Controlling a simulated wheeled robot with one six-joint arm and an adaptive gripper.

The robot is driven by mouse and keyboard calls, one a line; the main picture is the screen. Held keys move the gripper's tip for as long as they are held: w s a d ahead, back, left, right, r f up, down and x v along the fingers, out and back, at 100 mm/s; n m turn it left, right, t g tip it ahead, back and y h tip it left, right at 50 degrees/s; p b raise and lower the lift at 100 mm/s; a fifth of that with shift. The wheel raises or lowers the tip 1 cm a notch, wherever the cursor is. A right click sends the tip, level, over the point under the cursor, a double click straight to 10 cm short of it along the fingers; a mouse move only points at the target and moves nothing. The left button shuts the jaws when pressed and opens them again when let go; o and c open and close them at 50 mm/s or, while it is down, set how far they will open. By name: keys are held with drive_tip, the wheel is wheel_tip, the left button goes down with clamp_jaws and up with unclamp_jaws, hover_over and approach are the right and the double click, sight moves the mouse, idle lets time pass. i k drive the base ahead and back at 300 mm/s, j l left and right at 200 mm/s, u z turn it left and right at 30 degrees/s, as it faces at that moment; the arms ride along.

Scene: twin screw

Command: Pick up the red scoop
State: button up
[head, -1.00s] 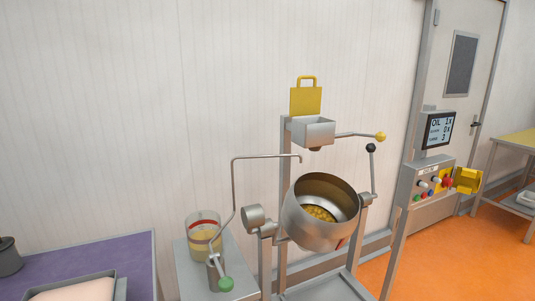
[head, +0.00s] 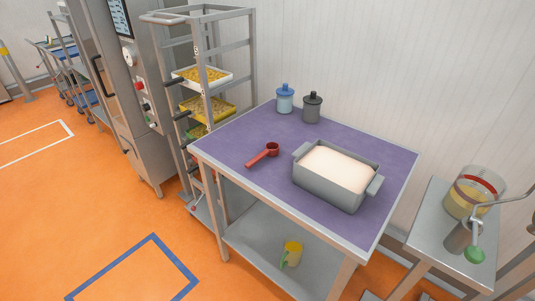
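The red scoop (head: 265,154) lies on the purple top of the table (head: 240,135), left of a grey bin. Its round bowl is at the upper right and its handle points to the lower left. It lies apart from the other things on the table. My gripper is not in view.
The grey bin (head: 325,186) of pale powder stands right of the scoop. A blue jar (head: 285,99) and a grey jar (head: 312,107) stand at the back. A tray rack (head: 205,50) stands left behind the table. Orange floor (head: 90,215) is open at front left.

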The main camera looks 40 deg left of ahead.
sight(262, 157)
drive_tip(key=i+l+u, duration=0.1)
drive_tip(key=l+u, duration=0.3)
drive_tip(key=i+l+u, duration=0.1)
drive_tip(key=l+u, duration=0.35)
